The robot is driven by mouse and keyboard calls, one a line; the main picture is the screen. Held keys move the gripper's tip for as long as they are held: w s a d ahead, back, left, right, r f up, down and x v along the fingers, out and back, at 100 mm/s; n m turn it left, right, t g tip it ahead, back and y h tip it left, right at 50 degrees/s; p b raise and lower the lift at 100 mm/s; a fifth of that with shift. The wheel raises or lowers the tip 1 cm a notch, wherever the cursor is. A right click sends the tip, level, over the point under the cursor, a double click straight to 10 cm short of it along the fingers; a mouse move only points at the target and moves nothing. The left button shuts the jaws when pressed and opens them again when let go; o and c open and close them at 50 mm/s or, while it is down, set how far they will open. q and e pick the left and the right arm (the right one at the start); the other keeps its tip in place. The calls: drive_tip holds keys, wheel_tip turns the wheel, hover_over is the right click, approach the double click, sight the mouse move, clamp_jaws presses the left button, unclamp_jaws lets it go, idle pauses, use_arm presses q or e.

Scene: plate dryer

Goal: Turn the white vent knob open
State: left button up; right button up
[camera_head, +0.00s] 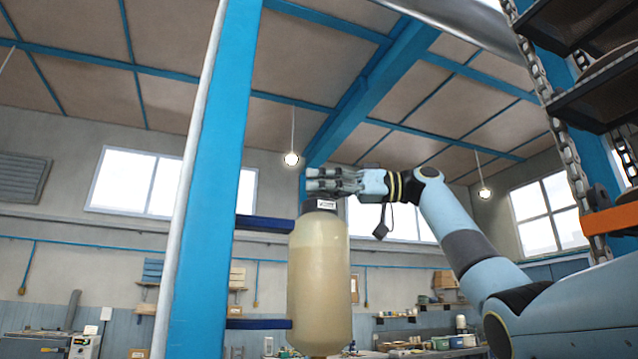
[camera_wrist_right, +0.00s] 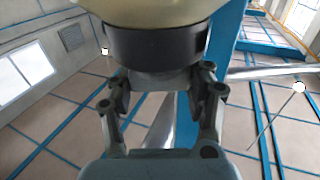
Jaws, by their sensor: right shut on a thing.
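A tall cream-coloured tank (camera_head: 320,285) hangs upright beside the blue post, with a dark collar (camera_head: 313,205) on top bearing a small white label. My right gripper (camera_head: 318,181) is level just above the collar. In the right wrist view, the dark collar (camera_wrist_right: 155,46) is close up, and a pale grey stub, the vent knob (camera_wrist_right: 162,79), juts from it between the fingers of the gripper (camera_wrist_right: 160,92). The fingers are shut on the knob and hide its sides. In the head view the knob is hidden by the fingers. My left gripper is not in view.
A thick blue post (camera_head: 212,180) stands just left of the tank, with dark blue brackets (camera_head: 265,223) reaching to it. Dark racks with chains (camera_head: 590,100) hang at the upper right. A cluttered workbench (camera_head: 440,350) is far behind. Space between tank and right racks holds my arm.

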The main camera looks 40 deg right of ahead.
drive_tip(key=shift+n+g+y, duration=0.65)
drive_tip(key=shift+n+g, duration=0.35)
drive_tip(key=shift+g, duration=0.45)
drive_tip(key=shift+n+g+y, duration=0.65)
drive_tip(key=shift+n+g, duration=0.35)
drive_tip(key=shift+g, duration=0.75)
drive_tip(key=o, duration=1.2)
drive_tip(key=shift+f+t, duration=0.1)
drive_tip(key=shift+t, duration=0.5)
